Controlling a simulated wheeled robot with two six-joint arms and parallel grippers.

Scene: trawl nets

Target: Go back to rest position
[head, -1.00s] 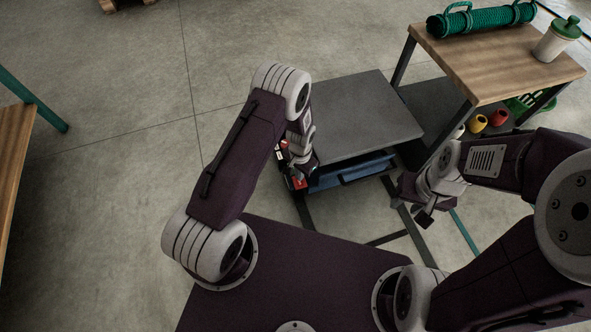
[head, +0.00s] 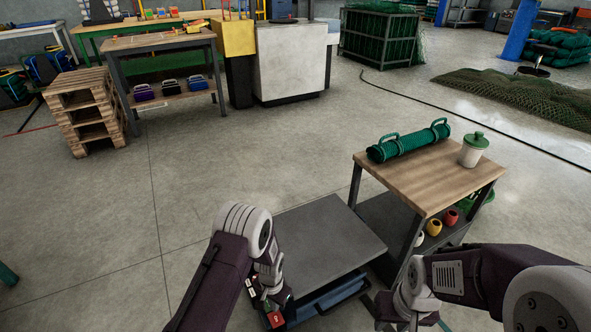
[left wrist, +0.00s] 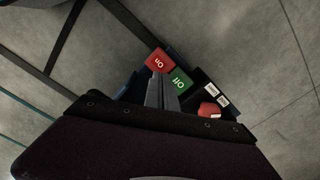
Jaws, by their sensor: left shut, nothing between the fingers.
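My left gripper (left wrist: 161,84) is shut and empty in the left wrist view.
A wooden-topped table (head: 425,182) stands right of the cart, holding a green roll (head: 408,142) and a white jar with green lid (head: 472,155). Yellow and red cups (head: 434,227) sit below. Stacked pallets (head: 90,110) stand far left. The floor left of the cart is open.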

